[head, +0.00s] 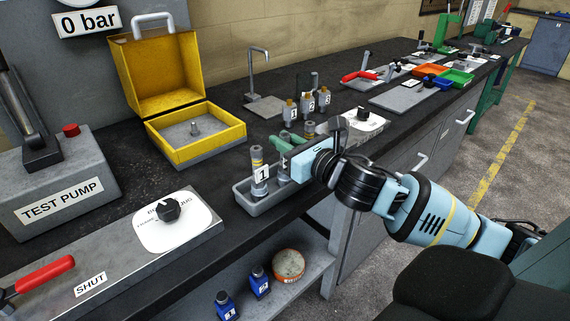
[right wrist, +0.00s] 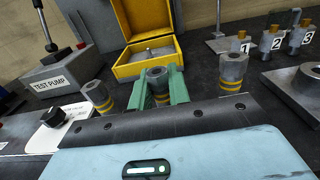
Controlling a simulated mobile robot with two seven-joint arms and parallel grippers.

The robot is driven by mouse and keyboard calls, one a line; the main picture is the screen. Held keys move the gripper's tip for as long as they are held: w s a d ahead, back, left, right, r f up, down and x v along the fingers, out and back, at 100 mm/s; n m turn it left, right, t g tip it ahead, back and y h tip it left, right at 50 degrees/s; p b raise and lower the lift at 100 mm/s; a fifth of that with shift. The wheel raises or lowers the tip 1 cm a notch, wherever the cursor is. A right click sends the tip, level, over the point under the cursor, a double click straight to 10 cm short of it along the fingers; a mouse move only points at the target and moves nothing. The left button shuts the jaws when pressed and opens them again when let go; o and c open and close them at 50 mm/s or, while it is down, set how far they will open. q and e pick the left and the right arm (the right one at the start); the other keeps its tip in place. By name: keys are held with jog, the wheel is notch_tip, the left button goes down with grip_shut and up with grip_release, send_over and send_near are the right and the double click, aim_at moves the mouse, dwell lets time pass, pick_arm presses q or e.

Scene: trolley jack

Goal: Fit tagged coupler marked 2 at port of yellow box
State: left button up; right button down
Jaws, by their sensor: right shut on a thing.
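The yellow box (head: 195,139) stands open on the bench, its lid tilted back. A grey upright stub, the port (head: 194,128), rises from its floor; the box also shows in the right wrist view (right wrist: 152,62). My right gripper (head: 287,143) is at the grey tray, its green fingers shut on a grey coupler with yellow bands (right wrist: 157,78), which stands upright between them. The held coupler's tag is hidden, so I cannot read its number. The coupler marked 1 (head: 259,170) stands in the tray to its left. Another banded coupler (right wrist: 232,71) stands to its right. My left gripper is out of view.
The grey tray (head: 240,196) sits at the bench's front edge. Brass-topped fittings tagged 1, 2 and 3 (head: 308,102) stand behind it. The test pump (head: 62,190) is left of the box. Dark bench top is clear between tray and box.

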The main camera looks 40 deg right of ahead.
jog(key=shift+r, duration=0.15)
